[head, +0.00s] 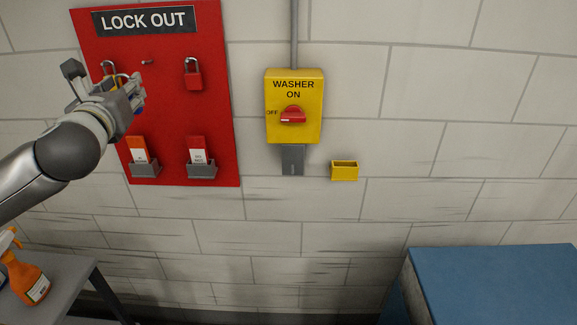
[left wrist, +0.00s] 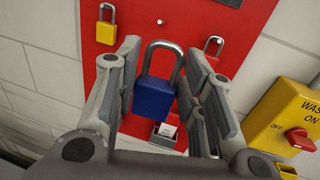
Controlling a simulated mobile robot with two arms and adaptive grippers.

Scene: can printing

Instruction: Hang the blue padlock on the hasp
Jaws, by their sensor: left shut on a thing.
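The blue padlock (left wrist: 153,98) is upright between the fingers of my left gripper (left wrist: 158,90) in the left wrist view, its grey shackle up. My left gripper (head: 136,92) is shut on it, in front of the red lock-out board (head: 215,130) in the head view. Only a small blue part of the padlock (head: 138,107) shows there. A grey plate (head: 292,160), which may be the hasp, is under the yellow washer switch box (head: 294,133), right of the gripper and apart from it. My right gripper is not in view.
A red padlock (head: 193,78) and a partly hidden yellow padlock hang on the board, with a bare peg (head: 147,62) between them. Tags sit in grey holders below. A small yellow holder (head: 344,172) is on the wall. The wall between board and switch box is clear.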

